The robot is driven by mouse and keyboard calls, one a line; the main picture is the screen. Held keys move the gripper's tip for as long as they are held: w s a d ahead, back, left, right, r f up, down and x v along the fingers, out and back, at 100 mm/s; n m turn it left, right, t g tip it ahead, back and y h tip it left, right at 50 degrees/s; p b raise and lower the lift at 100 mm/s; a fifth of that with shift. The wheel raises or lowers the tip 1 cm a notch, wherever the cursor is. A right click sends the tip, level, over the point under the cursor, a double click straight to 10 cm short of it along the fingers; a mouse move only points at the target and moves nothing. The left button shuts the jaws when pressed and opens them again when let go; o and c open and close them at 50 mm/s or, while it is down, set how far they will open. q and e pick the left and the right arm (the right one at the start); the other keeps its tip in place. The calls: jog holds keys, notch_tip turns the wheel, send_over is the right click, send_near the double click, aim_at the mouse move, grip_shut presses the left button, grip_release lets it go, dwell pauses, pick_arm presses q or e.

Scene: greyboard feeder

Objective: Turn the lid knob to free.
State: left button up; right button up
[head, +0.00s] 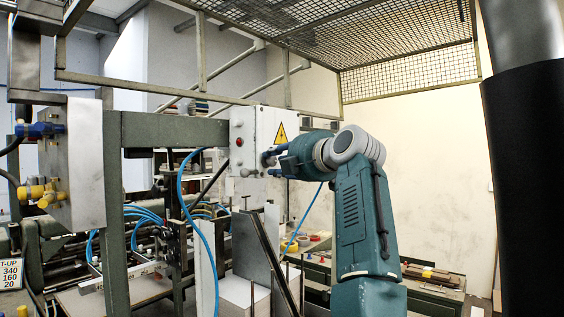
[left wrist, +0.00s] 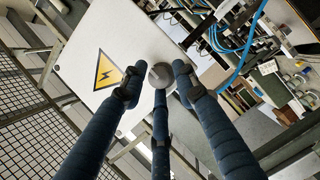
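The white box with a yellow warning triangle (head: 281,133) carries the lid. The round grey lid knob (left wrist: 160,74) shows on the box's face (left wrist: 112,48) in the left wrist view, near the edge. My left gripper (head: 268,166) is at the box's right side in the head view. In the left wrist view its three dark blue fingers (left wrist: 159,80) stand spread around the knob, with a small gap visible at the left and right fingertips. The knob's slot or mark is too small to read. In the head view the fingers hide the knob. My right gripper is not in view.
A green frame beam (head: 175,131) runs left from the box. Blue hoses (head: 183,190) hang below it. A grey panel with yellow and blue fittings (head: 85,165) stands at left. A wire mesh guard (head: 400,72) is overhead.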

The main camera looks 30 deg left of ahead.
pick_arm(q)
jog(key=v, duration=1.2)
